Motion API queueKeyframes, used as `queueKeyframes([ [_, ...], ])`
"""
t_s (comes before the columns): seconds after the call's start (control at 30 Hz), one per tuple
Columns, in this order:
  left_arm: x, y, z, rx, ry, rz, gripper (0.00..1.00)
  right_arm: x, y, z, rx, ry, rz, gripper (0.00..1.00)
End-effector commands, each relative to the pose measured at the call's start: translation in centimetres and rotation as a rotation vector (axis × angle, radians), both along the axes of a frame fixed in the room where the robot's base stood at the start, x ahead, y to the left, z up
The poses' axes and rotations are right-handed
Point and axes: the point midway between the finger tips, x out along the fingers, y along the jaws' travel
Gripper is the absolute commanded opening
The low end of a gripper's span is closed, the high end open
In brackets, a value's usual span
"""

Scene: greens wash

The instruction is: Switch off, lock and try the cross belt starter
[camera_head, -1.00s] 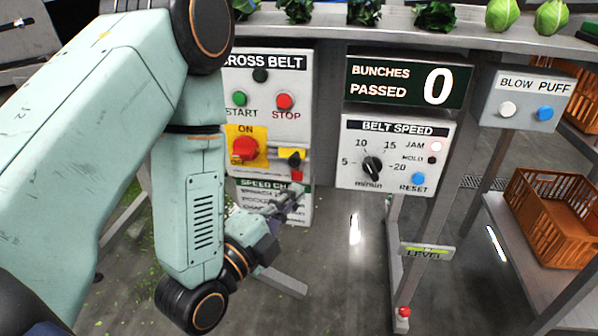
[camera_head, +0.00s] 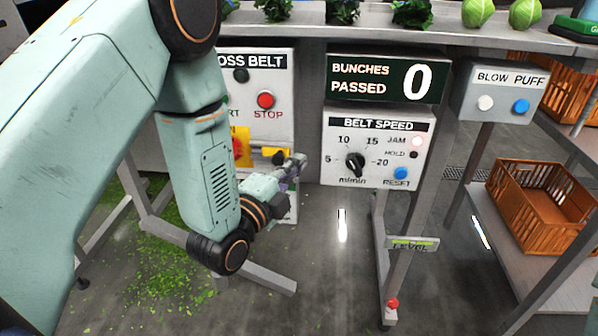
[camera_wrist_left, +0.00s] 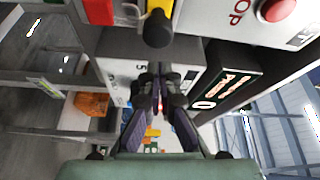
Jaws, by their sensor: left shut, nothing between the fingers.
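The cross belt starter (camera_head: 285,120) is a grey panel left of centre in the head view, partly hidden by my left arm. Its red STOP button (camera_head: 265,100) shows; START is mostly covered. The red rotary switch (camera_head: 237,147) on a yellow plate is partly hidden, so its setting cannot be read. A yellow part (camera_head: 270,151) with a black knob (camera_head: 279,158) sits right of it; the knob also shows close up in the left wrist view (camera_wrist_left: 157,30). My left gripper (camera_head: 299,161) is shut and empty near the panel's lower right edge. My right gripper is out of view.
The belt speed box (camera_head: 375,125) stands right of the starter, under the bunches counter (camera_head: 385,78) reading 0. The blow puff box (camera_head: 505,92) and an orange crate (camera_head: 540,195) are farther right. A metal leg frame (camera_head: 265,277) stands below.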

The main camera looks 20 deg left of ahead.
Motion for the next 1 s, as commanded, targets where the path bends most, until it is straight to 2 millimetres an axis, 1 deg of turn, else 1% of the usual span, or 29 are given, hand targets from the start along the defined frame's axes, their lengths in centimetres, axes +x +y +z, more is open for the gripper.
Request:
queueKeyframes([
  [0.03, -0.1, 0.5, -0.1, -0.002, 0.000, 0.004, 0.00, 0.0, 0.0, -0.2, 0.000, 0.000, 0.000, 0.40],
  [0.13, -0.2, 1.2, -0.2, -0.002, 0.001, 0.004, 0.00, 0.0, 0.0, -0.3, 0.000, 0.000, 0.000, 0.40],
  [0.37, -0.3, 2.0, -0.3, 0.000, -0.001, 0.001, 0.00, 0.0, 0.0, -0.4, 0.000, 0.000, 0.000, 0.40],
  [1.0, -0.4, 2.1, -0.3, 0.001, 0.000, -0.001, 0.00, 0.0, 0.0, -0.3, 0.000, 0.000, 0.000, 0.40],
])
